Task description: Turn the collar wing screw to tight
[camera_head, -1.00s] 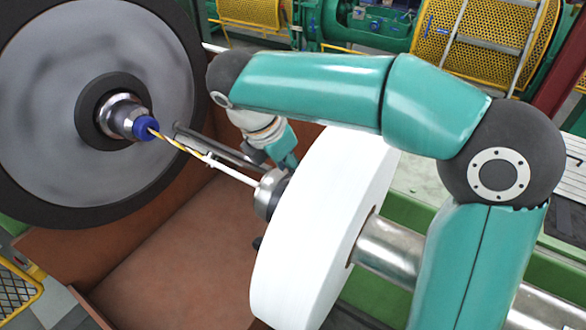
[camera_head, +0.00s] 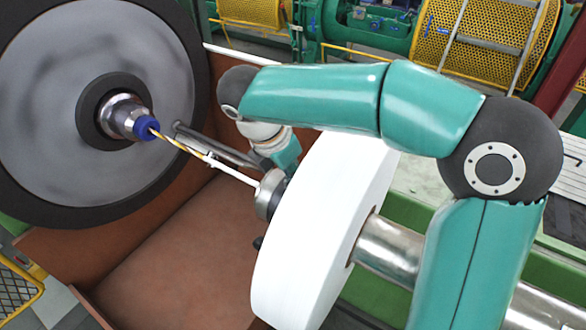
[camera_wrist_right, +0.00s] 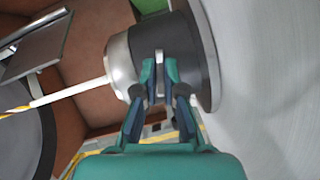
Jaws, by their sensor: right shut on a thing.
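The collar (camera_head: 266,196) is a silver and dark ring on the shaft in front of a large white disc. It fills the middle of the right wrist view (camera_wrist_right: 121,66), with a darker part beside its silver part. The wing screw (camera_wrist_right: 159,57) shows as a thin light-grey wing standing out from the dark part of the collar. My right gripper (camera_wrist_right: 160,72) has one finger on each side of the wing and is shut on it. In the head view, the right fingertips and the screw are hidden behind the arm and the disc. My left gripper is not in view.
The white disc (camera_head: 322,230) sits close to the collar on a steel shaft (camera_head: 390,252). A white rod with a yellow twisted strand (camera_head: 178,146) runs to a blue-tipped hub (camera_head: 143,127) on a big grey wheel (camera_head: 60,90). A brown trough (camera_head: 165,245) lies below.

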